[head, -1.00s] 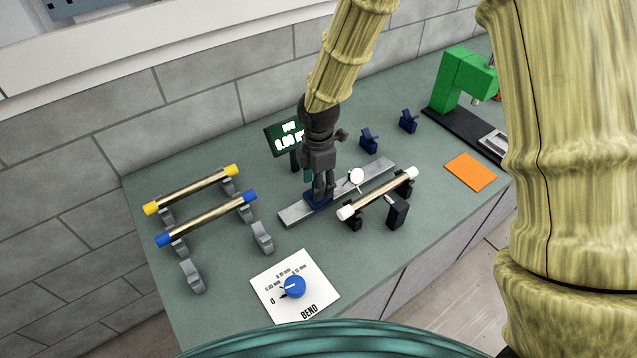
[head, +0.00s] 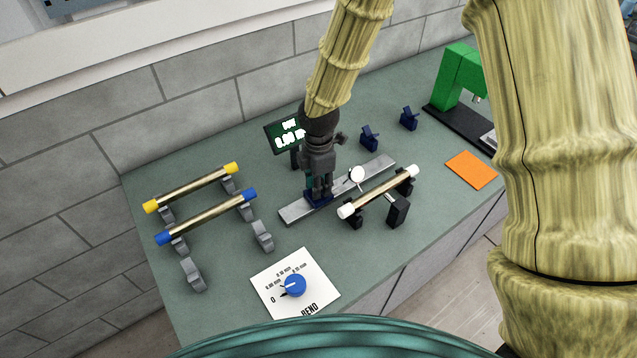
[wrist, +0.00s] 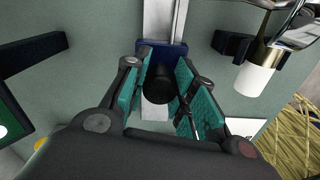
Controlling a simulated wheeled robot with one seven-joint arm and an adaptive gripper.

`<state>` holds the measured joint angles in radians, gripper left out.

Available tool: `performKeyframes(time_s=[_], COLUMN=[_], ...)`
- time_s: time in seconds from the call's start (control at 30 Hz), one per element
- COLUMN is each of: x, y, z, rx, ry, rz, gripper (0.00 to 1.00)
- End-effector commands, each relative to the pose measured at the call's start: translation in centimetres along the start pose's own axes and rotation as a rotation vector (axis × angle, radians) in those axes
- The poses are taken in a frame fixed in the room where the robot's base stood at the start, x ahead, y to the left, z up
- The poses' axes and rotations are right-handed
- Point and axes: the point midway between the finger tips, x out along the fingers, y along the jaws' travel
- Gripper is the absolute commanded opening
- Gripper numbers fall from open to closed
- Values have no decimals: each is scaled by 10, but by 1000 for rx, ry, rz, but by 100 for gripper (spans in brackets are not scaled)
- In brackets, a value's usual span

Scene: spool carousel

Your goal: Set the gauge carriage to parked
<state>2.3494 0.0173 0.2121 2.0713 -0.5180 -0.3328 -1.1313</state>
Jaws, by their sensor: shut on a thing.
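The gauge carriage is a dark blue block (head: 319,203) on a grey rail (head: 293,213), left of the rail's middle in the head view. In the wrist view the blue block (wrist: 174,50) shows beyond a black upright knob (wrist: 161,84). My gripper (head: 319,190) points down over the carriage. In the wrist view its teal pads stand on both sides of the knob, and my gripper (wrist: 160,86) is shut on it. A round white dial (head: 357,174) sits by the rail, right of my gripper. My fingers hide much of the carriage.
A white-capped bar (head: 378,193) rests on black supports in front of the rail. Yellow-capped (head: 193,188) and blue-capped bars (head: 207,218) lie on grey stands at left. A dark display (head: 287,133) stands behind. A BEND knob (head: 294,286) is in front.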

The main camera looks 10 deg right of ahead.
Motion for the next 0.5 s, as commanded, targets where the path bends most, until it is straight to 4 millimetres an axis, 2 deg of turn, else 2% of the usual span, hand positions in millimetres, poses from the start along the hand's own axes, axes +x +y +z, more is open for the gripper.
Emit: performKeyframes(time_s=[0.17, 0.33, 0.5], x=[-2, -2, -2], y=[-1, -6, -6], z=[-13, -35, -39], rx=[-3, -4, 0], ry=[-1, -1, 0], rz=[2, 2, 3], gripper=[0, 0, 0])
